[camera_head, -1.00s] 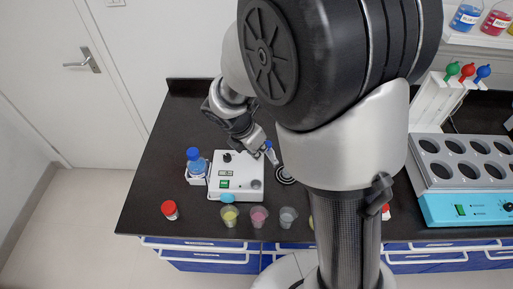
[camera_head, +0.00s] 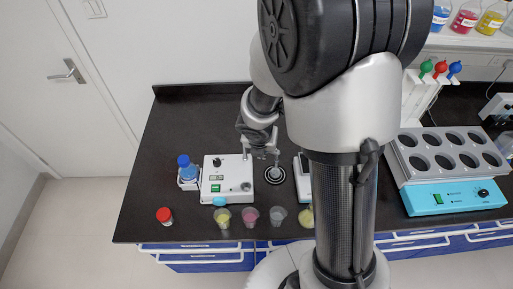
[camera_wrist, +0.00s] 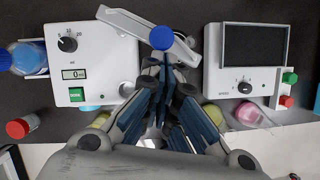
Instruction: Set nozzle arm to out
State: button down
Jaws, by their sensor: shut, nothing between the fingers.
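The white dispenser box (camera_head: 215,178) stands on the dark bench, with a knob, small display and green button. It also shows at left in the wrist view (camera_wrist: 95,65). Its pale nozzle arm (camera_wrist: 125,22) reaches right from its upper edge in the wrist view, with a round blue cap (camera_wrist: 161,38) above it. My gripper (camera_wrist: 161,72) is shut and empty, its fingers pointing at the blue cap; I cannot tell whether they touch it. In the head view my gripper (camera_head: 262,150) hangs by the box's right back corner and hides most of the nozzle arm.
A black round plate (camera_head: 275,176) lies right of the box. A white device with a dark screen (camera_wrist: 254,45) stands further right. A blue-capped bottle (camera_head: 187,167) stands at left. A red-capped vial (camera_head: 164,216) and several cups line the front. A turquoise multi-well unit (camera_head: 450,198) is at right.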

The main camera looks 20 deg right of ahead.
jog(key=shift+w+d+p, duration=0.3)
jog(key=shift+d+p, duration=0.05)
jog(key=shift+d, duration=0.4)
